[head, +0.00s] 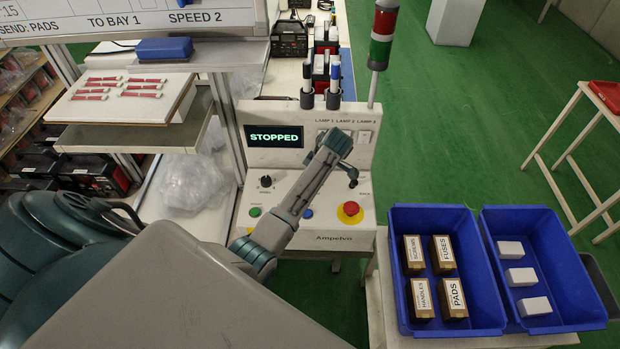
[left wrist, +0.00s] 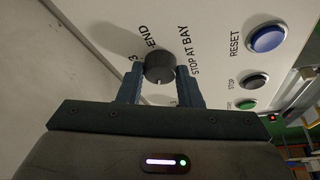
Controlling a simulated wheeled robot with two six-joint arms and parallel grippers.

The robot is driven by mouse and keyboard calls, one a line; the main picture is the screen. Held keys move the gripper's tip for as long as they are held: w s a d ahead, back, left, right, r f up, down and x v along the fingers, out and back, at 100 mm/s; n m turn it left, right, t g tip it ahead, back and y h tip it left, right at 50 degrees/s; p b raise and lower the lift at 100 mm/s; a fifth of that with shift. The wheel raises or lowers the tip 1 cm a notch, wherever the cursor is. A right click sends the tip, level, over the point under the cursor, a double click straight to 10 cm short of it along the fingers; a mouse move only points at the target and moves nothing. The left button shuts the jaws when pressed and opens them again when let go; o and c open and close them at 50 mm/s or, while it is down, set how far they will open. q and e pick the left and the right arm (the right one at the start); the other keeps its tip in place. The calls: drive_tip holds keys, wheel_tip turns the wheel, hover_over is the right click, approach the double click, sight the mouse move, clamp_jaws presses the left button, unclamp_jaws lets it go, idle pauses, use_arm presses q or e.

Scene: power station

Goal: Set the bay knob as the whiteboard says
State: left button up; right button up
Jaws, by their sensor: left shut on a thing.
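The whiteboard (head: 140,20) at the top left of the head view reads "SEND: PADS TO BAY 1 SPEED 2"; its upper part is cut off. The dark round bay knob (left wrist: 159,66) shows in the left wrist view beside the label "STOP AT BAY". Its marks "3" and "END" are visible; others are hidden. A small white mark on the knob faces the palm, away from "END". My left gripper (left wrist: 160,76) is shut on the knob, one finger on each side. In the head view my left arm covers the knob. My right gripper is out of view.
The control panel (head: 330,239) has a display (head: 274,136) reading "STOPPED", a speed knob (head: 266,181), a blue reset button (left wrist: 267,39) and a red button (head: 350,211). Blue bins (head: 400,216) with labelled boxes and white blocks stand at the right.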

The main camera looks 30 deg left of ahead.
use_arm(q)
drive_tip(key=shift+w+a+r+n+g, duration=0.15)
drive_tip(key=shift+n+g, duration=0.25)
drive_tip(key=shift+n, duration=0.5)
drive_tip(key=o, duration=1)
drive_tip(key=shift+c, duration=0.2)
